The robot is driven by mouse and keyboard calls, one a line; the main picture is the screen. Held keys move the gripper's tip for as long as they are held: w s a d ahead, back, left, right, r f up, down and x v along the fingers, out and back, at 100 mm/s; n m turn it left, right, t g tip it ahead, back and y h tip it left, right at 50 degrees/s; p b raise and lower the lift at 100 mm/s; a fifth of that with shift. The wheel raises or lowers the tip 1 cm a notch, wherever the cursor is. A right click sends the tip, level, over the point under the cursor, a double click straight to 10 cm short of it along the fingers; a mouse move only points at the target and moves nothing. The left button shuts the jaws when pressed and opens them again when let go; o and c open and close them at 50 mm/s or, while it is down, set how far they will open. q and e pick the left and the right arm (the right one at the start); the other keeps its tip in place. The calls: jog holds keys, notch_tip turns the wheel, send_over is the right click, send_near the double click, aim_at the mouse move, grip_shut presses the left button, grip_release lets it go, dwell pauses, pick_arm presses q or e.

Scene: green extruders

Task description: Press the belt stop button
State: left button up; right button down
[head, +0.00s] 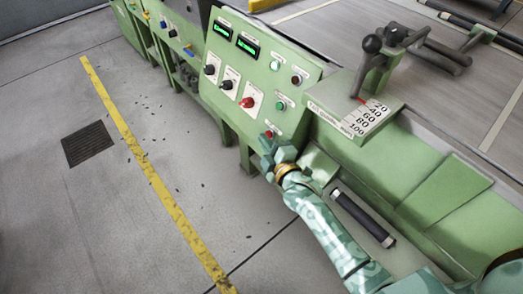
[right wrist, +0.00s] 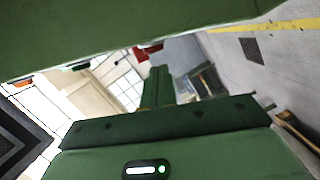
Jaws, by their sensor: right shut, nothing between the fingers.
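The green control panel (head: 250,75) slopes in the upper middle of the head view. A small red button (head: 270,134) sits low on its front. The panel's labels are too small to read, so I cannot tell for sure which button is the belt stop. My right gripper (head: 266,149) is shut and empty, just below this red button; I cannot tell whether they touch. In the right wrist view the closed fingers (right wrist: 158,82) point up toward a red part (right wrist: 148,49) under the green panel edge. My left gripper is not in view.
A green button (head: 281,105), a dark red button (head: 297,80) and a red knob (head: 248,102) sit higher on the panel. A lever with a black ball (head: 372,44) stands to the right by a numbered scale (head: 365,118). The floor left of the machine is open, with a yellow line (head: 150,170).

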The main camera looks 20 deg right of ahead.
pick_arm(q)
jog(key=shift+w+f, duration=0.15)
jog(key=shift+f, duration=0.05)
pick_arm(e)
jog(key=shift+w+d+f, duration=0.15)
jog(key=shift+w+d, duration=0.05)
jog(key=shift+d, duration=0.35)
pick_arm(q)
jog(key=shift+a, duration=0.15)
